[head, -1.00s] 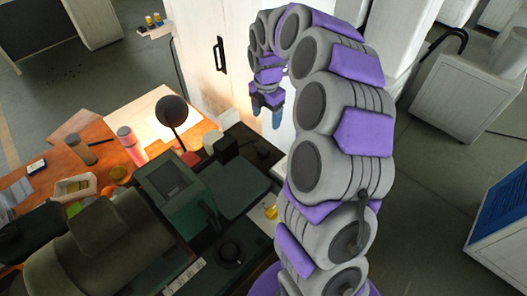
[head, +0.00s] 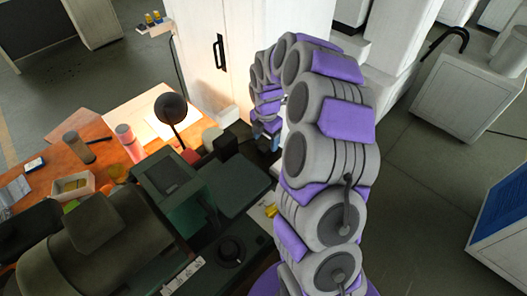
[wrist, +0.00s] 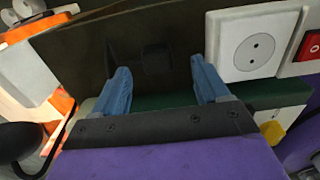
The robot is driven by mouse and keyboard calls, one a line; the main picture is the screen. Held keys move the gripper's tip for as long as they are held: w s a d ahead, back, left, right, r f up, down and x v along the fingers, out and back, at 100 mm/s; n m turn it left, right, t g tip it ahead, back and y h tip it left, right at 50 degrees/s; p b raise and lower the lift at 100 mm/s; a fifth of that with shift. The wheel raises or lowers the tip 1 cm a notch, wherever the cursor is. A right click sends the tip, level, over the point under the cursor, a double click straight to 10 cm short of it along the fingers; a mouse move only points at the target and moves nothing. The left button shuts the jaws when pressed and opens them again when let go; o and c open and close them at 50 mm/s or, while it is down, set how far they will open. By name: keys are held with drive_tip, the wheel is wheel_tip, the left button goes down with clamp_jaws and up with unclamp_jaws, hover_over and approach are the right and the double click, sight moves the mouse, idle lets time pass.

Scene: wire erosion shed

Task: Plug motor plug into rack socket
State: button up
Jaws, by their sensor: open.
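My gripper (wrist: 160,88) is open, with two blue fingers apart and nothing visibly held between them. In the head view my gripper (head: 266,137) is low, just past the green machine and partly hidden by my arm. A white socket (wrist: 254,52) with two round holes is on a dark upright panel (wrist: 75,45), to the right of my right finger. A dark blocky shape (wrist: 156,58) shows on the panel between the fingers; I cannot tell whether it is a plug or a shadow. I cannot make out the motor plug for certain.
A red switch (wrist: 311,45) sits right of the socket. A yellow object (wrist: 272,132) lies below it on a pale surface. In the head view, a green machine (head: 172,190), a black lamp (head: 171,108) and a cluttered orange desk (head: 100,150) stand left of my arm.

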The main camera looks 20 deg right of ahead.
sight(264, 148)
drive_tip(key=shift+f, duration=0.1)
drive_tip(key=f, duration=0.3)
drive_tip(key=f+b, duration=0.1)
drive_tip(key=f, duration=0.1)
drive_tip(key=shift+w+a+f, duration=0.1)
drive_tip(key=shift+a, duration=0.25)
drive_tip(key=c, duration=1)
wheel_tip(264, 148, up, 10)
drive_tip(key=shift+r+p, duration=0.1)
drive_tip(key=shift+p, duration=0.65)
